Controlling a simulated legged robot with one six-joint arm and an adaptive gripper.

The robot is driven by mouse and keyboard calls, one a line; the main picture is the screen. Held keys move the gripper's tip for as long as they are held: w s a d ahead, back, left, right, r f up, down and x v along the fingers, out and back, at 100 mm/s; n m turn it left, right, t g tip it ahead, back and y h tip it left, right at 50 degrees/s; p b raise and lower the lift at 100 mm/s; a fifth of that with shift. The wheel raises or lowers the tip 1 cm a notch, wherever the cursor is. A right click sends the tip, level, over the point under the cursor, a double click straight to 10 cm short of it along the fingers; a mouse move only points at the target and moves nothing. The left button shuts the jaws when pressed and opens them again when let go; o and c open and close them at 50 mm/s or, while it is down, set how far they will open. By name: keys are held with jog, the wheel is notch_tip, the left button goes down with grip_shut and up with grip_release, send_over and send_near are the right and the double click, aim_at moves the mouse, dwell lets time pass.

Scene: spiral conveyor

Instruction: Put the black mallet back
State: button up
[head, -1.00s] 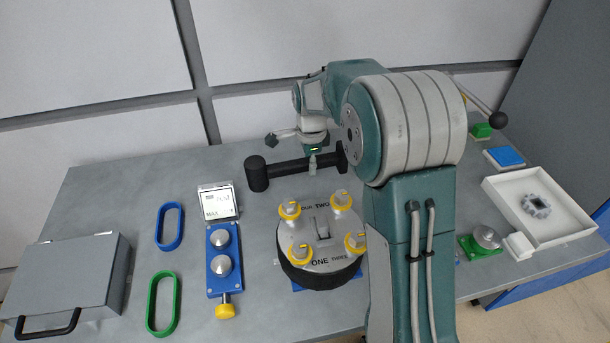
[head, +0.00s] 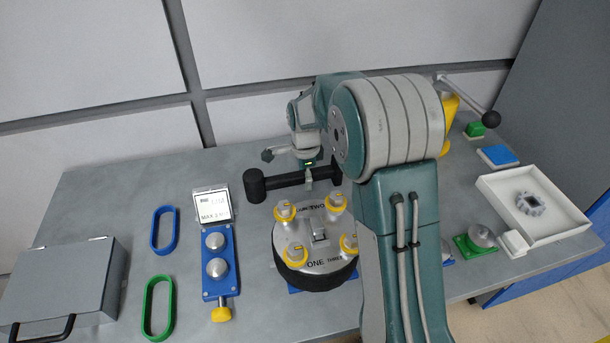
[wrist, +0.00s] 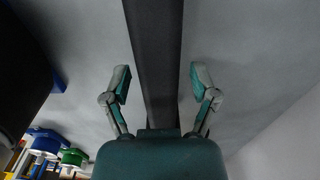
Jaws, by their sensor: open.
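The black mallet (head: 285,181) lies crosswise behind the round drum in the head view, its thick head at the left. My gripper (head: 309,181) is over the handle from above. In the wrist view the dark handle (wrist: 156,50) runs between the two fingers of my gripper (wrist: 160,83). The fingers are open, with a visible gap on each side of the handle. Whether the mallet rests on the table or on a support I cannot tell.
The drum with yellow-ringed knobs (head: 318,268) stands just in front of the mallet. A small display (head: 213,205) and a blue plate with silver domes (head: 217,258) are to the left. A white tray (head: 545,229) is at the right. The table behind the mallet looks clear.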

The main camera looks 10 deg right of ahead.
jog(key=r, duration=1)
jog(key=shift+w+d+r, duration=0.1)
jog(key=shift+d+r, duration=0.1)
jog(key=s+r+n+t, duration=0.2)
jog(key=s+r+n, duration=0.35)
jog(key=s, duration=0.55)
jog(key=s+r+n+t, duration=0.2)
jog(key=s+r+n, duration=0.4)
jog(key=s, duration=0.5)
jog(key=s+f+n+t, duration=0.1)
jog(key=s+f+n, duration=0.2)
jog(key=s+n, duration=0.3)
jog(key=shift+s+d+f+t, duration=0.25)
jog(key=shift+s+f+t, duration=0.1)
jog(key=shift+s, duration=0.35)
